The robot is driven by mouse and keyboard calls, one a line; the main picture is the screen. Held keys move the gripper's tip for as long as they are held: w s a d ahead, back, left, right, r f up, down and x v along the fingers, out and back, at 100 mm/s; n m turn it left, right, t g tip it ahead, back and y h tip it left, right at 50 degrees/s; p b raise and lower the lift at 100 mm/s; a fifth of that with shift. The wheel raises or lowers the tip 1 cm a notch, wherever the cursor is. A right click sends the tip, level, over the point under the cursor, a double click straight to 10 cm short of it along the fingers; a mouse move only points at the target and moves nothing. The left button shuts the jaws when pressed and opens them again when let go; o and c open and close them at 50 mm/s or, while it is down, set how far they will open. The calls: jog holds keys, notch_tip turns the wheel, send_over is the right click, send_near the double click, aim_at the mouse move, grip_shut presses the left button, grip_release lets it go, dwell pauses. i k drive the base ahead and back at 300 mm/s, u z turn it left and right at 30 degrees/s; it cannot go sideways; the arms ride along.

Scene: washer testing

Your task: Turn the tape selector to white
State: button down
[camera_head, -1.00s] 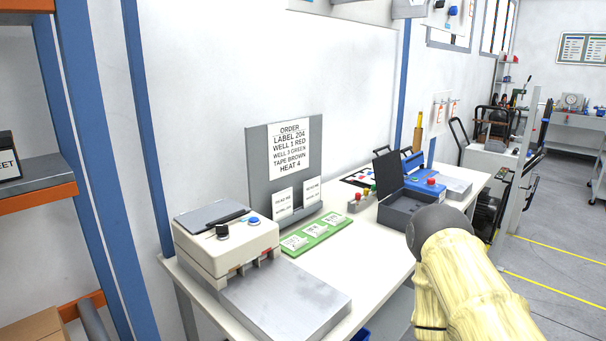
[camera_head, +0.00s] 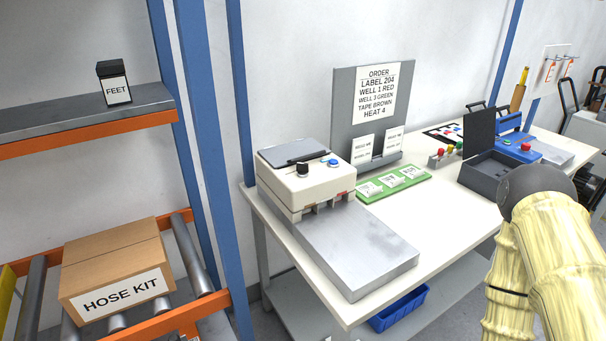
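A white machine box (camera_head: 305,187) with a grey lid stands at the left end of the white table. On its top are a black knob (camera_head: 302,169) and a blue button (camera_head: 333,162). The knob may be the tape selector; its setting is too small to read. A grey plate (camera_head: 365,245) extends in front of the box. An order board (camera_head: 377,92) behind reads "TAPE BROWN", with "LABEL 204", "WELL 1 RED", "WELL 3 GREEN" and "HEAT 4". My yellow-sleeved arm shows at the lower right, apart from the box. My gripper is not in view.
A green card strip (camera_head: 396,184) and an open dark case (camera_head: 487,176) stand farther right on the table. A blue bin (camera_head: 398,309) sits below. At left are a shelf (camera_head: 70,125) and a roller rack with a HOSE KIT box (camera_head: 118,268).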

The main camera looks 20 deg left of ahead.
aim_at(302, 168)
jog(key=u, duration=0.05)
jog(key=k, duration=1)
jog(key=u, duration=0.9)
jog(key=i, duration=1.5)
jog(key=z, duration=0.85)
